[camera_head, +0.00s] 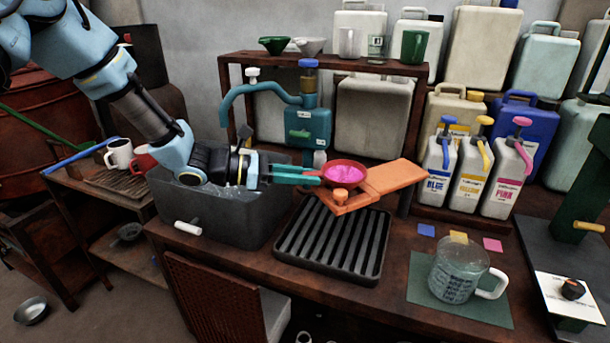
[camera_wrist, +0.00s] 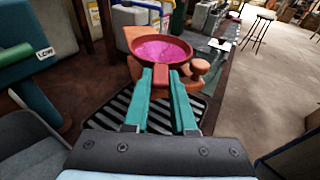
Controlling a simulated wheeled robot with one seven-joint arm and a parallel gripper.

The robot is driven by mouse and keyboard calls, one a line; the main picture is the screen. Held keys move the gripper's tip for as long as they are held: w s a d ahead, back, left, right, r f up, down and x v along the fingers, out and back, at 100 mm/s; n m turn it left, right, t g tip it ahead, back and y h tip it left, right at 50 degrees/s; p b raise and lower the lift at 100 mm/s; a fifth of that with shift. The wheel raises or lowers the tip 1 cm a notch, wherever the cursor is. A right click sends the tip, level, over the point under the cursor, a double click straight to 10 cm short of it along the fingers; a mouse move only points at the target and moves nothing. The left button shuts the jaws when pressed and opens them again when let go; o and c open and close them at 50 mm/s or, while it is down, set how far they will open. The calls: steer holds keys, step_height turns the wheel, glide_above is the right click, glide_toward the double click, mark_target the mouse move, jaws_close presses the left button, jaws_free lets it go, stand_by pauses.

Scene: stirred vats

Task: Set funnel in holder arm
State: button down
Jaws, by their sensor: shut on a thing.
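A red funnel (camera_head: 344,174) with a bright pink inside is at the free end of the orange holder arm (camera_head: 394,180), above the black slatted drain tray. My gripper (camera_head: 318,175) reaches it from the left. In the wrist view, the teal fingers of my gripper (camera_wrist: 161,80) are shut on the short red tab of the funnel (camera_wrist: 162,50). The funnel looks upright and roughly level. The orange holder arm shows behind and beside it in the wrist view (camera_wrist: 198,76). The funnel's underside is hidden, so I cannot tell whether it rests in the holder arm or is just above it.
The slatted drain tray (camera_head: 334,240) lies below. A teal pump (camera_head: 305,125) stands behind, and a grey basin (camera_head: 215,212) is under my arm. Pump bottles (camera_head: 470,172) stand at the right. A glass measuring jug (camera_head: 458,270) sits on a green mat. A green funnel (camera_head: 274,45) is on the shelf.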

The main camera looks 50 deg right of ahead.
steer(key=shift+s+a+f, duration=0.15)
steer(key=shift+s+a, duration=0.05)
steer(key=shift+s, duration=0.1)
stand_by(0.4)
steer(key=c, duration=0.7)
jaws_free()
steer(key=shift+o, duration=0.2)
steer(key=shift+w, duration=0.1)
steer(key=b+v, duration=0.1)
steer(key=v, duration=0.9)
steer(key=shift+w+a+b, duration=0.15)
steer(key=shift+a+b, duration=0.15)
steer(key=shift+b, duration=0.1)
steer(key=shift+a, duration=0.1)
steer(key=w+a+m+t+y+p, duration=0.1)
steer(key=w+a+m+t+y, duration=0.2)
steer(key=a, duration=1.1)
steer(key=w+a+m+t+y+p, duration=0.1)
steer(key=w+a+m+t+y, duration=0.2)
steer(key=a, duration=1.2)
steer(key=w+a+m+t+y, duration=0.4)
steer(key=a+t+y, duration=0.1)
steer(key=a, duration=0.9)
steer(key=shift+a+f+m+t+p, duration=0.15)
steer(key=shift+a+m+t+p, duration=0.2)
steer(key=shift+t, duration=0.25)
